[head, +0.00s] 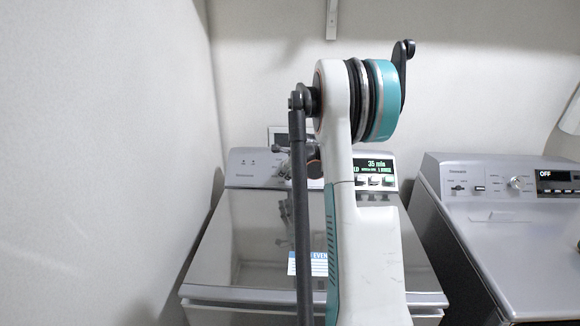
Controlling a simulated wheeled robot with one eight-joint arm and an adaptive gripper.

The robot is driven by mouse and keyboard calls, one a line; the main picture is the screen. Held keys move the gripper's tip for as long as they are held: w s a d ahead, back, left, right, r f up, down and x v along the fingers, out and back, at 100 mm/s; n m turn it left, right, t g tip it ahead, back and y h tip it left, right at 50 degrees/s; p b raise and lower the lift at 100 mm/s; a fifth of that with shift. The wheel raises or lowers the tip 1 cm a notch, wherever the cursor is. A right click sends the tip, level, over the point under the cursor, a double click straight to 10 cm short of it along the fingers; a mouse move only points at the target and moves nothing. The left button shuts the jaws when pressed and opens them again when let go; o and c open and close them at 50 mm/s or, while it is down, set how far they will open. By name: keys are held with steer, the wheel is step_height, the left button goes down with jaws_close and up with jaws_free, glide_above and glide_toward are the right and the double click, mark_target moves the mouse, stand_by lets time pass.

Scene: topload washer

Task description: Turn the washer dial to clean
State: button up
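The washer (262,245) with a grey top lid stands in the middle of the head view. Its rear control panel (250,166) has a lit green-and-white display (376,168) reading "35 min", with several light buttons below. My arm rises in front of the panel and covers its middle. I cannot see the washer dial clearly; it seems hidden behind my arm. What looks like my gripper (285,148) is a small grey and dark shape at the panel, left of my arm link. It is partly hidden, and its fingers and any contact with the dial cannot be made out.
A second grey machine (520,240) stands at the right, with its own silver knob (515,183) and a display (558,182) reading "OFF". A dark narrow gap separates the two machines. A white wall (110,150) is close on the left.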

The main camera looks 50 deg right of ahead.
steer(key=shift+r, duration=0.1)
steer(key=v, duration=1.2)
stand_by(0.5)
